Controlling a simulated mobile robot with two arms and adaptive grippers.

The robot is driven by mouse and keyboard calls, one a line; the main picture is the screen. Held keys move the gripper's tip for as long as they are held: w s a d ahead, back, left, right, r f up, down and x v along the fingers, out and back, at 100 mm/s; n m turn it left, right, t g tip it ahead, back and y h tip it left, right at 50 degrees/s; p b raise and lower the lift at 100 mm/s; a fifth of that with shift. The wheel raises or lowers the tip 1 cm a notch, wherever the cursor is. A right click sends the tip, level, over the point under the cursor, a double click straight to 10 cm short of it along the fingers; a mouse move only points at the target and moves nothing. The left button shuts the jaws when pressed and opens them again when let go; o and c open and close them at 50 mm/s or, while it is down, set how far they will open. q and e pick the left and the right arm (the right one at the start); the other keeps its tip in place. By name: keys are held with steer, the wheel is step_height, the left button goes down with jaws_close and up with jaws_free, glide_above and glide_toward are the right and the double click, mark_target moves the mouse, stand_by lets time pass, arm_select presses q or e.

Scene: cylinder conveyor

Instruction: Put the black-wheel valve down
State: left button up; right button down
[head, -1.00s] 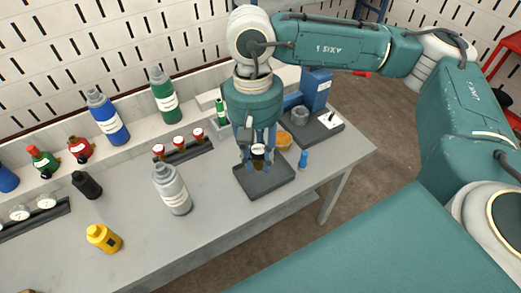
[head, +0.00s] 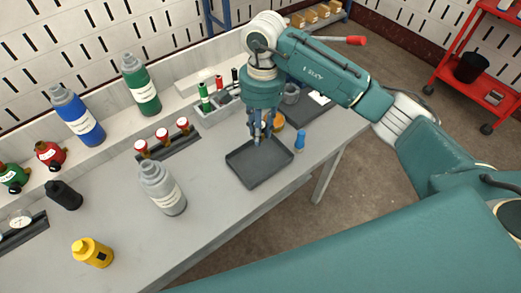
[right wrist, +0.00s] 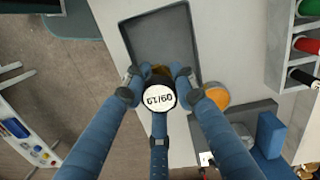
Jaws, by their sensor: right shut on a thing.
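My right gripper (head: 261,138) reaches down over the far rim of a dark grey tray (head: 258,168) on the bench. In the right wrist view, its fingers (right wrist: 158,90) are shut around the black-wheel valve (right wrist: 158,98). The valve shows a white round label with print, a dark wheel rim and a little brass beyond. The tray (right wrist: 160,35) lies past it, and the valve overlaps its near edge in that view. In the head view, the fingers mostly hide the valve. I cannot tell its exact height over the bench. My left gripper is not in view.
An orange round thing (right wrist: 215,94) and a small blue bottle (head: 300,141) stand close by the tray. A grey bottle (head: 162,188) stands left of it. Red-wheel valves (head: 162,143) sit in a rack behind. The tray floor looks empty.

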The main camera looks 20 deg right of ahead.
step_height(320, 180, down, 5)
steer(key=shift+r+p, duration=0.1)
steer(key=shift+p, duration=0.2)
steer(key=shift+f, duration=0.5)
step_height(320, 180, down, 4)
steer(key=shift+r+p, duration=0.1)
steer(key=shift+p, duration=0.25)
steer(key=shift+f+b, duration=0.25)
steer(key=shift+b, duration=0.05)
steer(key=c, duration=1.4)
jaws_free()
steer(key=shift+r, duration=0.1)
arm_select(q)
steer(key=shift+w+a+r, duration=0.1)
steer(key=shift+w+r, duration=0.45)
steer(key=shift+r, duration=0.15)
